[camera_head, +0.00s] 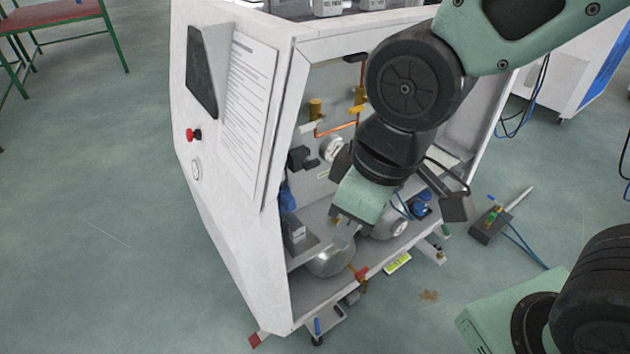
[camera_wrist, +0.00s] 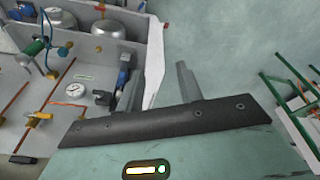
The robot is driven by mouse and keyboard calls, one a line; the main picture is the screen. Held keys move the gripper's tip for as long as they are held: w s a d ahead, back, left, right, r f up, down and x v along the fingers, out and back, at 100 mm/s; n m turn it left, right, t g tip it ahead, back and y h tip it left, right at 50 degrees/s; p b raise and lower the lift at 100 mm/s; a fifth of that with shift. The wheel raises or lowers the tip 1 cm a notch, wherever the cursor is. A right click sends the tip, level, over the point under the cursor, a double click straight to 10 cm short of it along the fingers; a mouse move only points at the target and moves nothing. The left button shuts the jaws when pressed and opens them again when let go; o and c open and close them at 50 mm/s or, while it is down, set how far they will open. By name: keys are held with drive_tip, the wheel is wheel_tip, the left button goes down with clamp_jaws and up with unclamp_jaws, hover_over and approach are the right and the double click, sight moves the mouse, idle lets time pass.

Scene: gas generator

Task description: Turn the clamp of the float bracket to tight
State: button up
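My gripper (camera_head: 350,226) hangs inside the open side of the white cabinet in the head view, just above a silver round vessel (camera_head: 332,258). In the wrist view, the two fingers of my gripper (camera_wrist: 160,68) stand wide apart with nothing between them. The white cabinet wall (camera_wrist: 153,55) shows beyond the gap. The float bracket and its clamp cannot be picked out with certainty in either view. My wrist and forearm hide part of the cabinet's inside in the head view.
A pressure gauge (camera_wrist: 102,98), yellow valve (camera_wrist: 40,118) and copper pipes sit near the fingers' left side in the wrist view. A blue part (camera_head: 287,197) lies along the cabinet's inner wall. Open floor (camera_head: 110,240) lies left. A red-topped table (camera_head: 50,14) stands far left.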

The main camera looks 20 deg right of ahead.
drive_tip(key=w+d+f+n+t+y+b, duration=0.1)
drive_tip(key=w+f+n+t+b, duration=0.25)
drive_tip(key=w+f+b, duration=0.55)
drive_tip(key=n+t+y+b, duration=0.3)
drive_tip(key=n+t+b, duration=0.75)
drive_tip(key=b, duration=1.25)
approach(314, 167)
drive_tip(key=s, duration=0.1)
drive_tip(key=s+m+t, duration=0.1)
drive_tip(key=shift+s+d+f, duration=0.1)
drive_tip(key=shift+s+d, duration=0.1)
drive_tip(key=shift+s, duration=0.05)
drive_tip(key=p, duration=0.3)
drive_tip(key=shift+w+p, duration=0.2)
drive_tip(key=shift+p, duration=0.15)
drive_tip(key=b+x, duration=0.1)
drive_tip(key=x, duration=0.6)
drive_tip(key=b+x, duration=0.1)
drive_tip(key=x, duration=0.2)
drive_tip(key=shift+w+a+f+b, duration=0.1)
drive_tip(key=shift+w+f+b, duration=0.15)
drive_tip(key=shift+f+b, duration=0.1)
drive_tip(key=shift+w+a+r, duration=0.1)
drive_tip(key=shift+w+a, duration=0.05)
drive_tip(key=shift+w, duration=0.35)
